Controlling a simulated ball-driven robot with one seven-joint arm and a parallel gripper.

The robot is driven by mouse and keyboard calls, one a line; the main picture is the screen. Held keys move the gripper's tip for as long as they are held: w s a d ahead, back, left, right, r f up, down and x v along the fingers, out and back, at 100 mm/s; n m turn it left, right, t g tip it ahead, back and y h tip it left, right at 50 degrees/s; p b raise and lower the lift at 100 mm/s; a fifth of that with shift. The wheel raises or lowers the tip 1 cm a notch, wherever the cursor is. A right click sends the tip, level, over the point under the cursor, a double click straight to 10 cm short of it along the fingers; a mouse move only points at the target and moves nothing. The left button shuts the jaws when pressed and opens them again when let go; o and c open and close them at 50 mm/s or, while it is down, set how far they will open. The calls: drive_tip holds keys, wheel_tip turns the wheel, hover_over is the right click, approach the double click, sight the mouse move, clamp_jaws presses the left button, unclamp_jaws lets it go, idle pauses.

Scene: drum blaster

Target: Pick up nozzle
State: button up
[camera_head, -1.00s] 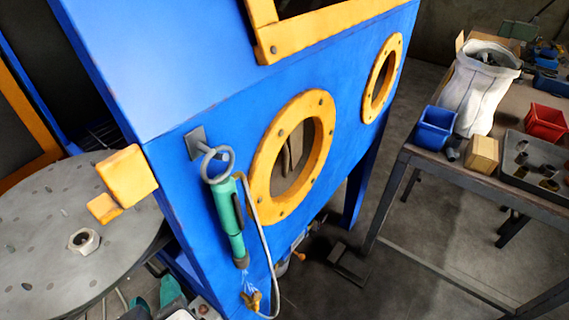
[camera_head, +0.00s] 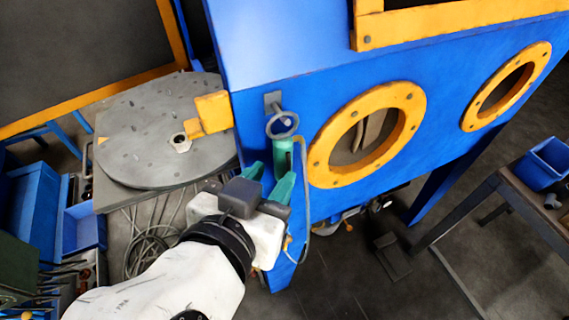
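The nozzle (camera_head: 283,152), a teal-green handle, hangs upright from a grey ring holder (camera_head: 282,124) on the front of the blue blasting cabinet (camera_head: 245,100). A pale hose (camera_head: 305,205) loops down beside it on the right. My gripper (camera_head: 273,174), with teal fingers, is open in front of the cabinet at the nozzle. The fingers are apart, and the right one overlaps the nozzle in the picture. The nozzle's lower part is hidden behind my gripper. I cannot tell whether the fingers touch it or how far apart they are in depth.
Yellow-rimmed round ports (camera_head: 403,165) are in the cabinet front, right of the nozzle. A round grey turntable (camera_head: 130,145) is at left, with a yellow block (camera_head: 213,112) at the cabinet edge. Blue bins (camera_head: 85,222) stand at lower left. A workbench (camera_head: 525,190) is at right.

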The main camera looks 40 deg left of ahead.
sight(279, 167)
drive_tip(key=x, duration=0.4)
drive_tip(key=shift+w+a+f, duration=0.1)
drive_tip(key=shift+w+f, duration=0.05)
drive_tip(key=shift+w, duration=0.1)
clamp_jaws()
